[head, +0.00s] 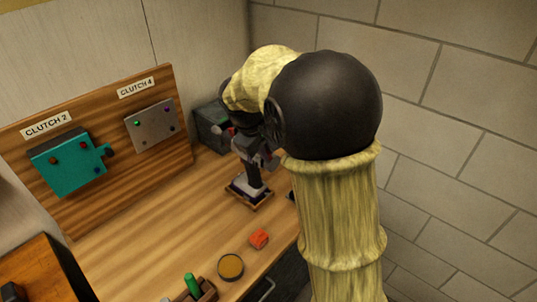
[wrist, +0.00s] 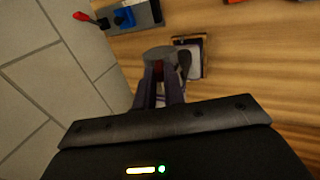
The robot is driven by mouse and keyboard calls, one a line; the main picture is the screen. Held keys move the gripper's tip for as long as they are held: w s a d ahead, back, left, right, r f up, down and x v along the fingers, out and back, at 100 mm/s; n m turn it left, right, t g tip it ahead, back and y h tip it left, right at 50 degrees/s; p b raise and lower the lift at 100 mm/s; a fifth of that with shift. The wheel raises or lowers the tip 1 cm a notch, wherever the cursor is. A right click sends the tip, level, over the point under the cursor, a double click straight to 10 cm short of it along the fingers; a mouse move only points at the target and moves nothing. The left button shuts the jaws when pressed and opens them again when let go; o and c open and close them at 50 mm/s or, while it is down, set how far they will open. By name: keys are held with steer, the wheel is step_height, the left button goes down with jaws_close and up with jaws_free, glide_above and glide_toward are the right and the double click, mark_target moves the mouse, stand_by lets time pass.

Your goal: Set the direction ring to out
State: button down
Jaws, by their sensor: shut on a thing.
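A dark upright device (head: 253,178) stands on a light base in a shallow wood-edged tray (head: 262,205) on the bench. In the wrist view its grey round top (wrist: 158,53) is at my fingertips, and the tray (wrist: 204,58) shows behind it. My gripper (head: 258,155) comes down on the device's upper part from the right. In the wrist view my gripper (wrist: 160,72) is shut on this grey top part. I cannot make out a separate direction ring or any in/out marking; my fingers and arm hide part of the device.
A grey box (head: 212,125) stands behind the device; a blue part and red-tipped lever (wrist: 84,17) show in the wrist view. A wooden board (head: 90,200) carries the clutch plates. The bench's middle is clear.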

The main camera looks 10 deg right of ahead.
steer(key=shift+s+a+f+t+h+b, duration=0.25)
steer(key=shift+a+t+h+b, duration=0.2)
steer(key=shift+b, duration=0.5)
steer(key=shift+d, duration=0.1)
steer(key=c, duration=1.5)
jaws_free()
steer(key=v, duration=1.7)
steer(key=shift+a+r, duration=0.15)
steer(key=shift+a, duration=0.15)
